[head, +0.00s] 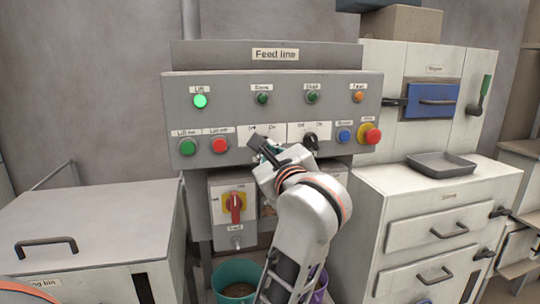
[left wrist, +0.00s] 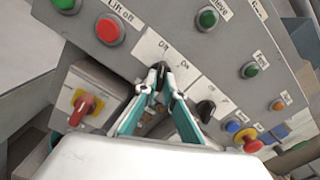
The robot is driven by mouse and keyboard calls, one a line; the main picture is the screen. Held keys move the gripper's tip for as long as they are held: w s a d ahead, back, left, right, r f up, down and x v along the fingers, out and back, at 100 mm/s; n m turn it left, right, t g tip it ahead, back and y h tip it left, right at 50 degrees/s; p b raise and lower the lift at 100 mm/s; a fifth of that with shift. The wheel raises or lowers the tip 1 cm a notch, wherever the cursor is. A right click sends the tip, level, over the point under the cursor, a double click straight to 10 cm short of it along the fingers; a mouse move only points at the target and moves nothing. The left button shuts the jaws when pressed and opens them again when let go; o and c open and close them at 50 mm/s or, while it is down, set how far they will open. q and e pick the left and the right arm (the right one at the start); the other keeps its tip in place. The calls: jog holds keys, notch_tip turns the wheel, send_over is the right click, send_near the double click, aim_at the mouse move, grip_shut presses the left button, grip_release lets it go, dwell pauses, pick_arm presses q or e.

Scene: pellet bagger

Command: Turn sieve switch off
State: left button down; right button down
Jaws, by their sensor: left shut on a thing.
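The sieve switch is a black rotary knob with a white Off/On plate (head: 262,130) on the grey feed line panel, below the lamp labelled Sieve (head: 262,98), which looks dark green and unlit. In the head view my left gripper (head: 262,146) covers most of the knob. In the left wrist view the black knob (left wrist: 161,69) sits between the tips of the teal-lined fingers of my left gripper (left wrist: 164,85), which is shut on it. I cannot tell clearly which label the knob points to. My right gripper is not in view.
A second black knob (head: 310,142) is close to the right of my gripper. Lift buttons (head: 219,145) are to the left, a blue button (head: 344,135) and red emergency stop (head: 370,135) farther right. A red-yellow rotary switch (head: 235,206) is below. The Lift lamp (head: 200,101) glows green.

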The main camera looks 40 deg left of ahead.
aim_at(264, 102)
pick_arm(q)
jog(key=shift+n, duration=0.4)
jog(key=c, duration=2.1)
grip_release()
jog(key=shift+c, duration=0.2)
notch_tip(264, 102, up, 10)
jog(key=shift+r, duration=0.1)
